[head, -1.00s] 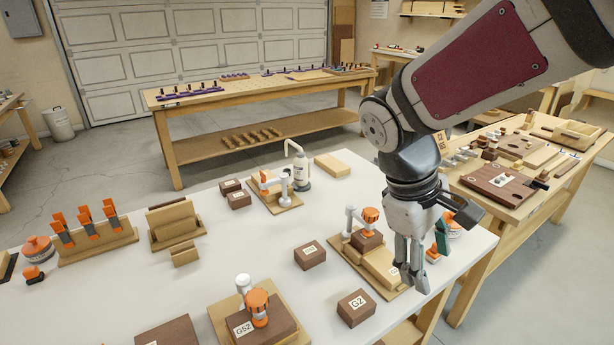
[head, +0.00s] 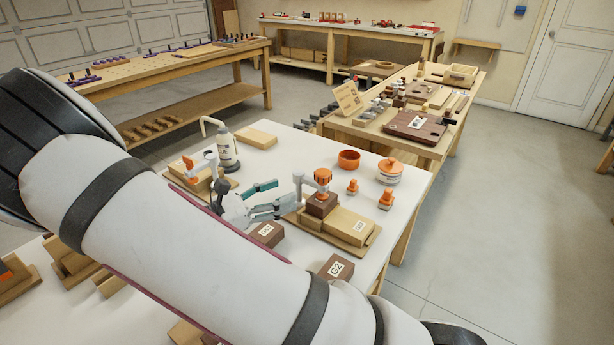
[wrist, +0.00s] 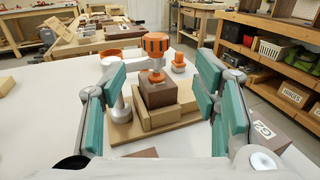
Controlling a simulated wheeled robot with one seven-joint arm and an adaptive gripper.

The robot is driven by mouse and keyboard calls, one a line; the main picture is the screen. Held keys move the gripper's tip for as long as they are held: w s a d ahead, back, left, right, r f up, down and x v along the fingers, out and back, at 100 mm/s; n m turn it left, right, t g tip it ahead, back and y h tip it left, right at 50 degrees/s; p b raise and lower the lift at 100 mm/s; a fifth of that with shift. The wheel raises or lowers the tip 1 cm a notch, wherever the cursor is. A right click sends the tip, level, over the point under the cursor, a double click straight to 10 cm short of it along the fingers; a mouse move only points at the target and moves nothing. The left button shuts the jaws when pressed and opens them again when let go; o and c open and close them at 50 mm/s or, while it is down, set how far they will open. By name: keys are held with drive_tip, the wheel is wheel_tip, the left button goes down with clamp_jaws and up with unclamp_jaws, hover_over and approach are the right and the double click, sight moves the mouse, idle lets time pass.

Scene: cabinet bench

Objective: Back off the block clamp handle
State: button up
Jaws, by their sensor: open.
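A block clamp with an orange handle (head: 322,176) stands on a wooden base. It presses on a dark brown block (head: 321,204) beside a pale wooden block (head: 347,226). In the wrist view the orange handle (wrist: 155,43) is ahead, just above the middle, with the brown block (wrist: 157,92) below it. My gripper (head: 277,199) is open and empty, to the left of this clamp in the head view. Its teal-padded fingers, seen in the wrist view (wrist: 162,82), frame the clamp from either side. The handle appears beyond the fingertips, apart from them.
Another orange-handled clamp (head: 188,163) and a white bottle (head: 226,150) stand behind my gripper. An orange bowl (head: 348,159), a lidded jar (head: 389,171) and small orange knobs (head: 386,198) are right of the clamp. A G2 block (head: 336,267) lies in front.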

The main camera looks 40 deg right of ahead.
sight(316, 177)
drive_tip(key=d, duration=1.3)
drive_tip(key=shift+w+d, duration=0.25)
drive_tip(key=shift+w, duration=0.05)
drive_tip(key=c, duration=1.2)
